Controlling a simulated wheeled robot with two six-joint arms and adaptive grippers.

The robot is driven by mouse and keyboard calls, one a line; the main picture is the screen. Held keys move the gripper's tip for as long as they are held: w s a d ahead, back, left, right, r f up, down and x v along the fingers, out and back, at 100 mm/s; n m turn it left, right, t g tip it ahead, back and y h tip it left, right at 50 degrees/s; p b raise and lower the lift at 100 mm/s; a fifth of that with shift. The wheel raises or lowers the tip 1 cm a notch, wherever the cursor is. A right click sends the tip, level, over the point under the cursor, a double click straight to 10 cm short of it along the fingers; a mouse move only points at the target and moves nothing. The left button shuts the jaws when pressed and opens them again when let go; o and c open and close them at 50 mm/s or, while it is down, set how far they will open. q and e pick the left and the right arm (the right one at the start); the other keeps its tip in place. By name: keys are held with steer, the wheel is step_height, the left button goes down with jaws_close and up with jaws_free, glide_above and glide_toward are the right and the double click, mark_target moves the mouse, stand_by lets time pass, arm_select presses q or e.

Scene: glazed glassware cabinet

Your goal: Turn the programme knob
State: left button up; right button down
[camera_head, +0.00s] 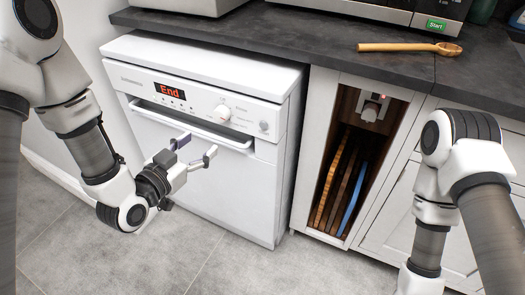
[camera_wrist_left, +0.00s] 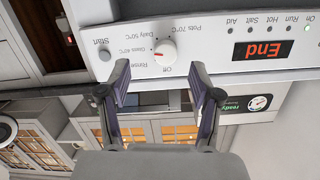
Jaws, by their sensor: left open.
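The programme knob (camera_head: 221,113) is a round white dial on the front panel of the white dishwasher (camera_head: 225,188). It also shows in the left wrist view (camera_wrist_left: 166,51), where the panel is upside down. Its red mark appears to point toward the "Glass 40°C" label. The red display (camera_head: 170,91) reads "End". My left gripper (camera_head: 197,146) is open and empty, in front of the dishwasher door and a little below the knob. In the left wrist view its two fingers (camera_wrist_left: 160,72) stand apart on either side of the knob, which they do not appear to touch.
The dishwasher's door handle (camera_head: 195,127) runs below the panel. A wooden spoon (camera_head: 410,47) lies on the dark worktop (camera_head: 300,38). An open compartment with upright boards (camera_head: 334,188) is at right.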

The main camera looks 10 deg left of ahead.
mark_target(219, 116)
arm_select(q)
steer(key=shift+t, duration=0.9)
steer(key=b+x, duration=0.1)
steer(key=x, duration=0.2)
steer(key=r+b+x, duration=0.1)
steer(key=x, duration=0.2)
steer(key=b+x, duration=0.1)
steer(key=x, duration=0.2)
steer(key=shift+w+r+b, duration=0.15)
steer(key=shift+r+b, duration=0.1)
steer(key=shift+b, duration=0.05)
steer(key=shift+a, duration=0.1)
steer(key=c, duration=1.1)
arm_select(e)
step_height(219, 116, down, 7)
steer(key=shift+d, duration=0.2)
